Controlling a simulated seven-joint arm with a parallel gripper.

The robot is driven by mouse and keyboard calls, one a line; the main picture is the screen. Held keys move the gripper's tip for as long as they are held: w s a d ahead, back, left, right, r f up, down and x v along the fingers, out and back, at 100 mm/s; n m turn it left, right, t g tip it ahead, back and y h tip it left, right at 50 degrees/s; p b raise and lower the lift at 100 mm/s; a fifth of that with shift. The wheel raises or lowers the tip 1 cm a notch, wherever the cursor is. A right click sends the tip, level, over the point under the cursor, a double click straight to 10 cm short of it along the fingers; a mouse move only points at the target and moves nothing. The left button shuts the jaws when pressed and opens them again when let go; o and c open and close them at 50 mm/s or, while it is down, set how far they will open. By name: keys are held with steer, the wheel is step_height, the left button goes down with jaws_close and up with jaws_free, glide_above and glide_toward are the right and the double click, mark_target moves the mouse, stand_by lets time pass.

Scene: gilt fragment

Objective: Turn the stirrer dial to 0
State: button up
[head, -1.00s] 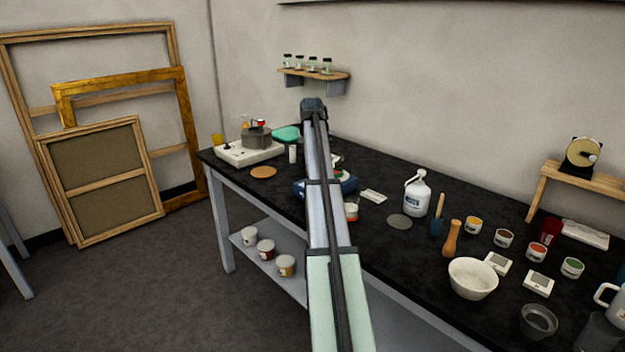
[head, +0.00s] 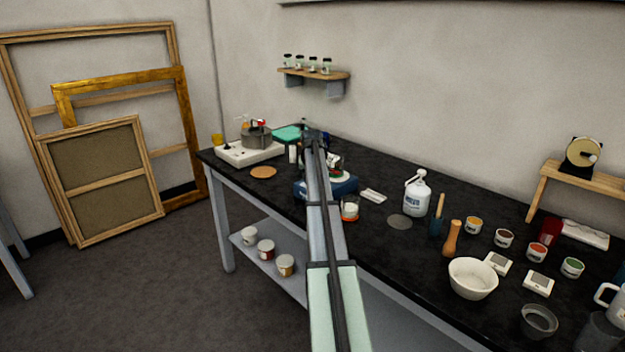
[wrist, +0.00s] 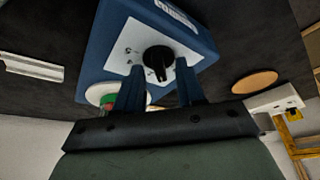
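The stirrer is a blue box (head: 345,187) on the black bench in the head view, partly hidden behind my arm. In the wrist view the stirrer's blue body (wrist: 205,30) fills the upper middle, with a white panel (wrist: 183,72) bearing a round black dial (wrist: 158,58). The panel marks are too small to read, so I cannot tell the dial's setting. My gripper (wrist: 160,67) is open in the wrist view, its two fingers apart, with the dial between and just beyond the tips. I cannot tell whether they touch it. The head view hides the fingers behind my arm.
A white hotplate with a pot (head: 250,152) and a cork mat (head: 263,172) lie to the left. A white bottle (head: 417,195) and several jars stand to the right.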

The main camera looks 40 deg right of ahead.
steer(key=shift+c, duration=0.2)
jaws_close()
steer(key=shift+n, duration=0.4)
steer(key=shift+d+n+t+y, duration=0.1)
steer(key=shift+n+t+y, duration=0.3)
steer(key=shift+n, duration=0.85)
steer(key=shift+d+n+t+y, duration=0.1)
steer(key=shift+n+y, duration=0.5)
steer(key=shift+n, duration=0.65)
steer(key=shift+o, duration=0.2)
jaws_free()
steer(key=shift+s, duration=0.1)
steer(key=v, duration=1.3)
steer(key=shift+s+r, duration=0.2)
steer(key=shift+r, duration=0.15)
